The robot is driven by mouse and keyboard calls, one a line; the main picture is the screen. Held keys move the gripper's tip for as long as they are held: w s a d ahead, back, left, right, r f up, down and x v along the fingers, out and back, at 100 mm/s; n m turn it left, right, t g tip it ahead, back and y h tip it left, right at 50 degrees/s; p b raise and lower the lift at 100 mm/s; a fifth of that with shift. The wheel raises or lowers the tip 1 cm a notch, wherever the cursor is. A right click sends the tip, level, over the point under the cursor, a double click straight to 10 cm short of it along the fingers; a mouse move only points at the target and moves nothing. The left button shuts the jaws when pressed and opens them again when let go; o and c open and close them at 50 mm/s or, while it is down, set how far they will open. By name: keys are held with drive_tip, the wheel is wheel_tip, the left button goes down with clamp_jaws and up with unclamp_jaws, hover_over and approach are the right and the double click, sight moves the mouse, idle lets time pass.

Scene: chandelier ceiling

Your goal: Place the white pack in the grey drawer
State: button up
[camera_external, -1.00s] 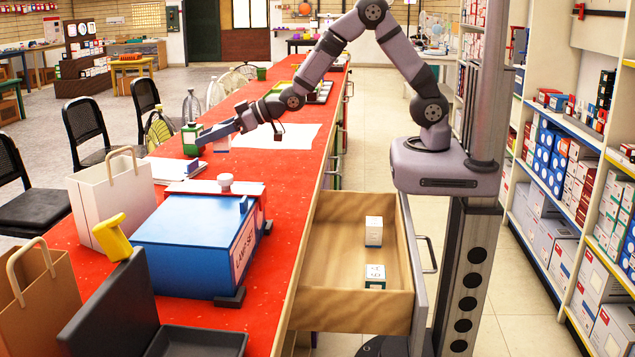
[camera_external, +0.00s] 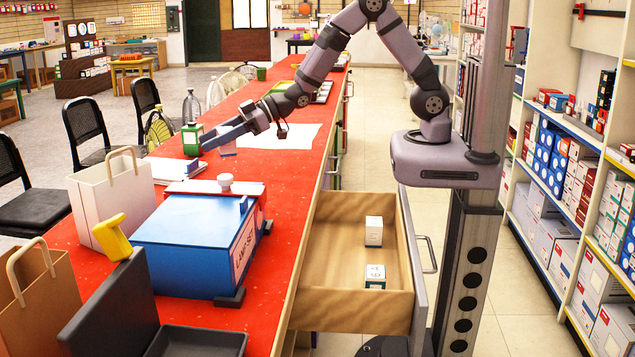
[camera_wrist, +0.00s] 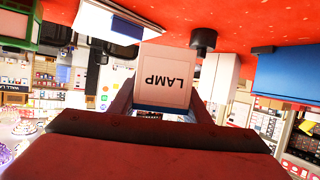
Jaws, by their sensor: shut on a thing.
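My gripper (camera_external: 214,142) is over the red counter, beside the green box. The grey drawer (camera_external: 418,295) is pulled out from the counter at right of centre, with bare wood inside. Two other white packs stand in it, one farther back (camera_external: 374,231) and one nearer the front (camera_external: 375,276).
A blue box (camera_external: 190,245) with a raised lid area stands on the counter near the drawer. The green box (camera_external: 192,139), a white sheet (camera_external: 280,136), a white paper bag (camera_external: 112,195) and an open black case (camera_external: 115,315) are also there. The drawer's left part is clear.

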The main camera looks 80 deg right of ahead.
drive_tip(key=s+a+f+n+g+y+p, duration=0.1)
drive_tip(key=s+a+n+g+y, duration=0.1)
drive_tip(key=s+a, duration=0.3)
drive_tip(key=s+a+f+n+g+y+p, duration=0.1)
drive_tip(key=s+a+n+g+y+p, duration=0.1)
drive_tip(key=s, duration=0.6)
drive_tip(key=s+a+f+n+g+y+p, duration=0.1)
drive_tip(key=s+a+n+g+y, duration=0.1)
drive_tip(key=s+a, duration=0.5)
drive_tip(key=shift+s+a+f+n+g+y, duration=0.1)
drive_tip(key=shift+a+n+g+y, duration=0.1)
drive_tip(key=shift+n+g, duration=0.3)
drive_tip(key=shift+s+a+f+n+g+y, duration=0.15)
drive_tip(key=shift+n+g, duration=0.15)
drive_tip(key=shift+n, duration=0.4)
drive_tip(key=s+a+f+n+g, duration=0.2)
drive_tip(key=s, duration=0.5)
drive_tip(key=n+g+y+b, duration=0.1)
drive_tip(key=n+g+b, duration=0.1)
drive_tip(key=g, duration=0.1)
hover_over(358, 274)
wheel_tip(358, 274, down, 8)
drive_tip(key=shift+a+f+b, duration=0.1)
drive_tip(key=shift+f+b, duration=0.5)
drive_tip(key=shift+f, duration=2.3)
drive_tip(key=shift+f, duration=0.1)
drive_tip(key=shift+f, duration=2)
drive_tip(key=shift+f, duration=0.15)
